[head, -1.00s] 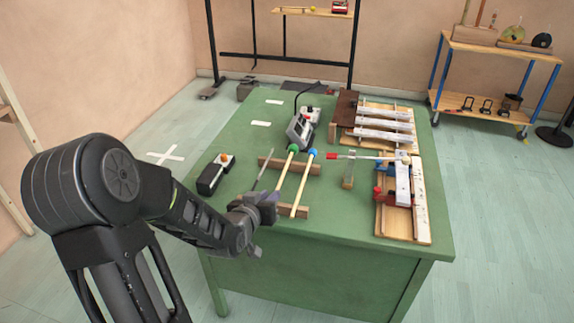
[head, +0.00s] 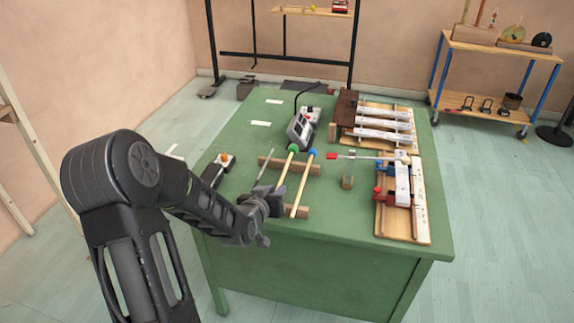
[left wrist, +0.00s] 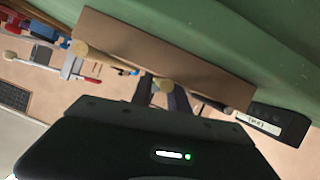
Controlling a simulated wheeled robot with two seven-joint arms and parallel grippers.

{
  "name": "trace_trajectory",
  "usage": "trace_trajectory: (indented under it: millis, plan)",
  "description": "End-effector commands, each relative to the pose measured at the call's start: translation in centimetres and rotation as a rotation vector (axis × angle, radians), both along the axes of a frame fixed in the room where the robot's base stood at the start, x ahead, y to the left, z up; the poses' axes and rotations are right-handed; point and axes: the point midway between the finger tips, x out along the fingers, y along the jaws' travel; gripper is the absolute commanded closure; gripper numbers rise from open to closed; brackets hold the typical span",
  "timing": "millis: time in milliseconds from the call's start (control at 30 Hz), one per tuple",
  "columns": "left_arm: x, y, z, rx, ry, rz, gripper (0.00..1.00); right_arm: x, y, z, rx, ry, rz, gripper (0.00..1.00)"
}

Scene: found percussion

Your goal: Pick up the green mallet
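The green mallet (head: 293,148) has a green ball head and a pale wooden stick. It lies across two wooden rests on the green table, its head pointing away from me. My left gripper (head: 272,202) is at the near end of its stick and hides that end in the head view. In the left wrist view, the two fingers (left wrist: 163,97) stand apart, with the round stick end (left wrist: 163,85) in line with the gap between them. I cannot tell whether they touch it. My right gripper is not in view.
A blue-headed mallet (head: 313,154) lies close on the right, and a thin grey rod (head: 265,165) on the left. The near wooden rest (left wrist: 130,40) is just beyond the fingers. A black box with an orange knob (head: 225,160) stands left; wooden instruments (head: 420,215) stand right.

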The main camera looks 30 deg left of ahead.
Motion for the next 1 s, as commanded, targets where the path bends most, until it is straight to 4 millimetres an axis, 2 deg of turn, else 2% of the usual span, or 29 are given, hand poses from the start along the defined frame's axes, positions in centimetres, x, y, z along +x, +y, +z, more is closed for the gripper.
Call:
trace_trajectory:
  millis: [67,300,1000]
  plan:
    - [-0.01,0.00,0.00,0.000,0.000,0.000,0.80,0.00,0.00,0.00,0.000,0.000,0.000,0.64]
    - [-0.01,0.01,0.00,0.000,0.000,0.000,1.00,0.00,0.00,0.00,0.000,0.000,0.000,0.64]
    - [0.00,0.01,0.17,0.000,-0.001,0.000,1.00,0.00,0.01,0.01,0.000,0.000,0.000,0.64]
